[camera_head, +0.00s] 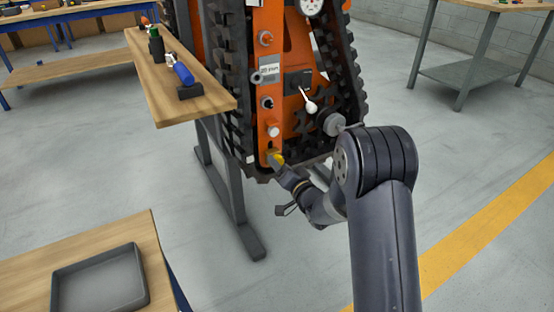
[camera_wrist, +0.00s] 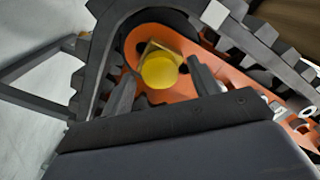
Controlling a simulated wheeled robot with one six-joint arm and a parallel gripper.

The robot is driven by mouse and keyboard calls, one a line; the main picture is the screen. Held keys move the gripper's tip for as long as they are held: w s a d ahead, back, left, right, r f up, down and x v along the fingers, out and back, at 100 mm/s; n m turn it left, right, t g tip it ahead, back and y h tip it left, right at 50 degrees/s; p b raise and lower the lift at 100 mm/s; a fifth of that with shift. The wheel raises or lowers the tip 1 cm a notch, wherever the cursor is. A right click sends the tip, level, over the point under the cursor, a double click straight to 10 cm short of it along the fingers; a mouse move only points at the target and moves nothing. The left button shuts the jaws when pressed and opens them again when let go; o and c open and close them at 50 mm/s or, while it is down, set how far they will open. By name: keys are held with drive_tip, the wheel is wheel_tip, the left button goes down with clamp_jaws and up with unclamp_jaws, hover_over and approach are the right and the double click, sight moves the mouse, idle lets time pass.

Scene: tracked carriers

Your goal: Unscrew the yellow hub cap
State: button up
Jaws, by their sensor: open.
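The yellow hub cap (camera_wrist: 160,71) sits near the end of the orange side panel (camera_wrist: 196,72) of the tracked carrier. In the wrist view it has a round yellow face with a squarish yellow-brown part behind it. My gripper (camera_wrist: 163,80) is open, with one finger to the left of the cap and one to the right. Neither finger clearly touches it. In the head view the cap (camera_head: 276,157) shows low on the orange panel, just beyond my gripper (camera_head: 284,169), whose fingertips are small and hard to make out there.
Black tracks (camera_head: 232,75) with chunky lugs run around the panel. A white knob (camera_head: 273,131) sits just above the cap, and a grey round hub (camera_head: 334,124) is to the right. A wooden shelf (camera_head: 165,95) with tools juts out left. A grey tray (camera_head: 75,284) lies on a table at lower left.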

drive_tip(key=m+p, duration=0.4)
drive_tip(key=m, duration=1.1)
drive_tip(key=shift+c, duration=0.5)
drive_tip(key=c, duration=0.7)
drive_tip(key=shift+f+n+b, duration=0.2)
drive_tip(key=shift+n+b, duration=0.8)
drive_tip(key=shift+c, duration=0.3)
drive_tip(key=n+b, duration=0.2)
drive_tip(key=n, duration=0.2)
drive_tip(key=n+b, duration=0.3)
drive_tip(key=shift+r+n, duration=0.2)
drive_tip(key=shift+n, duration=0.2)
